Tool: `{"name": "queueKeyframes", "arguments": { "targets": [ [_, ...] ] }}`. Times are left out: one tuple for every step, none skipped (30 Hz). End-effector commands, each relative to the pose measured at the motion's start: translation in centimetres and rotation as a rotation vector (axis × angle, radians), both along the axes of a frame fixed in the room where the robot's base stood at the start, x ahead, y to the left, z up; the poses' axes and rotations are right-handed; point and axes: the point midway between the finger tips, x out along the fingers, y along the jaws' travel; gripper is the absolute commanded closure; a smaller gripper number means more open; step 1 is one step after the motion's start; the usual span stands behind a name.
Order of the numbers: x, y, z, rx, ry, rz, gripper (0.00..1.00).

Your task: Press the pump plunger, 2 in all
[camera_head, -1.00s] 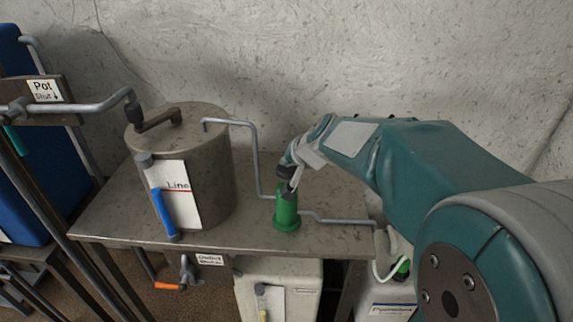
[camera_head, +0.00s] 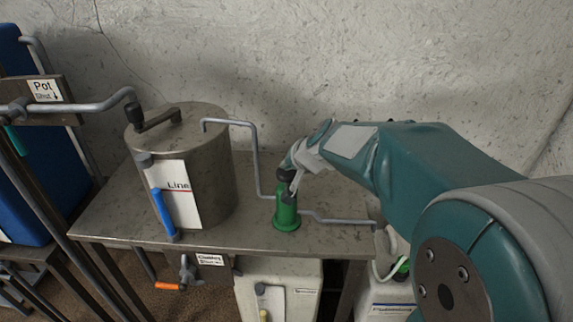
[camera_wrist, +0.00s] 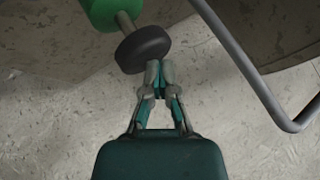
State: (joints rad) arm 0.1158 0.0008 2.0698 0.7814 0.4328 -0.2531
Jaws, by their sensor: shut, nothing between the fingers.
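The green pump (camera_head: 286,213) stands upright on the metal table, to the right of the pot. Its plunger has a black knob (camera_head: 285,174) at the top. In the wrist view the black knob (camera_wrist: 143,49) shows on a short pale shaft, with part of the green body (camera_wrist: 102,10) behind it. My gripper (camera_wrist: 153,72) is shut and empty, its fingertips at the knob's edge. I cannot tell whether they touch it. In the head view my gripper (camera_head: 293,184) is at the pump's top and partly hides it.
A metal pot (camera_head: 210,170) with a sight gauge marked "Line" stands left of the pump. A bent grey pipe (camera_head: 255,160) runs from the pot towards the pump. A grey bar with a handle (camera_head: 85,106) is at the left. The wall is behind.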

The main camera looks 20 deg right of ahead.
Motion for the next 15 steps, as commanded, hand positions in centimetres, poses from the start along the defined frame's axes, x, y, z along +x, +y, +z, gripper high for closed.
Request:
{"name": "queueKeyframes", "arguments": {
  "targets": [
    [-0.04, 0.02, -0.19, 0.000, 0.003, 0.001, 1.00],
    [-0.04, 0.02, -0.22, 0.000, 0.003, 0.001, 1.00],
    [-0.04, 0.02, -0.26, 0.000, 0.003, 0.001, 1.00],
    [-0.04, 0.03, -0.29, 0.000, 0.003, 0.001, 1.00],
    [-0.05, 0.03, -0.32, 0.000, 0.003, 0.001, 1.00],
    [-0.04, 0.04, -0.36, 0.002, 0.004, 0.001, 1.00],
    [-0.04, 0.04, -0.38, 0.002, 0.004, 0.001, 1.00],
    [-0.03, 0.04, -0.42, 0.002, 0.004, 0.001, 1.00],
    [-0.03, 0.04, -0.46, 0.002, 0.004, 0.001, 1.00],
    [-0.04, 0.05, -0.49, 0.002, 0.004, 0.001, 1.00],
    [-0.03, 0.05, -0.52, 0.002, 0.004, 0.001, 1.00],
    [-0.04, 0.05, -0.57, 0.002, 0.004, 0.001, 1.00],
    [-0.03, 0.05, -0.59, 0.002, 0.004, 0.001, 1.00],
    [-0.04, 0.05, -0.63, 0.002, 0.004, 0.001, 1.00],
    [-0.04, 0.05, -0.67, 0.002, 0.004, 0.001, 1.00]
  ]
}}
